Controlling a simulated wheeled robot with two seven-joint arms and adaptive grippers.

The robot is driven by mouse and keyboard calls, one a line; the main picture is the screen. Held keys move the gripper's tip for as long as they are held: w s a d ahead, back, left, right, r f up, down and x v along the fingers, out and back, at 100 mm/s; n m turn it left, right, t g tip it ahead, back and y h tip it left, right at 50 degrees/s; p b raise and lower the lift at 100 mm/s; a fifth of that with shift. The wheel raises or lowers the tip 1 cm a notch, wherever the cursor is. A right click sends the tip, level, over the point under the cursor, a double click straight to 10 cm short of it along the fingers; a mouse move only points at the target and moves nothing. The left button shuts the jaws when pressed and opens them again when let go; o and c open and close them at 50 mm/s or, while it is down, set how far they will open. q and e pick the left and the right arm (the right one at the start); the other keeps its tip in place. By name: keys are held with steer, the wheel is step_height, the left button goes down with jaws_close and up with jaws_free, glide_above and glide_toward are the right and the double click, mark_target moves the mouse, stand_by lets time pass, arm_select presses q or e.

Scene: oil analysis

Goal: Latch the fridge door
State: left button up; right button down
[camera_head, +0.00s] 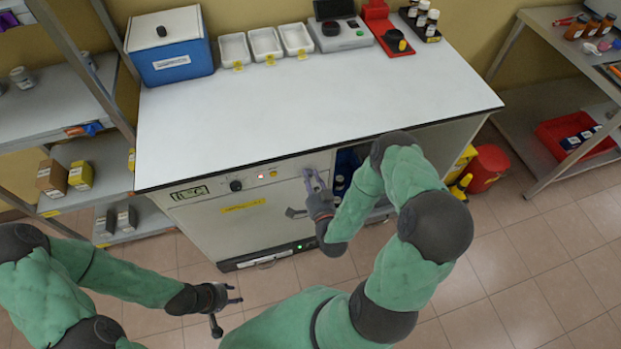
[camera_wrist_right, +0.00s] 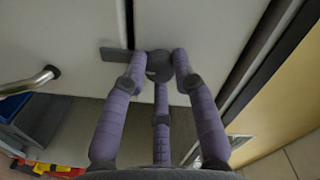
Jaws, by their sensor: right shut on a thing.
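The white fridge door (camera_head: 225,228) forms the front under the bench and looks shut or nearly so; I cannot tell if it is flush. A dark bar handle (camera_head: 295,212) sticks out near its right side. It looks like the metal handle at the left of the right wrist view (camera_wrist_right: 30,82). My right gripper (camera_head: 314,180) is at the upper right corner of the door. In the right wrist view its fingers (camera_wrist_right: 160,75) close around a dark round latch knob (camera_wrist_right: 158,62), with a flat grey latch bar (camera_wrist_right: 115,54) pointing left. My left gripper (camera_head: 226,302) is open and empty, low over the floor.
The bench top (camera_head: 260,110) carries a blue cooler box (camera_head: 170,55), white trays (camera_head: 266,43) and a grey instrument (camera_head: 338,32) along the back. An open bay with dark bottles (camera_head: 343,165) lies right of the door. A red bin (camera_head: 488,168) stands farther right.

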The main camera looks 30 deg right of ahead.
steer(key=c, duration=1)
jaws_free()
steer(key=v, duration=1.2)
steer(key=shift+w+a+f, duration=0.1)
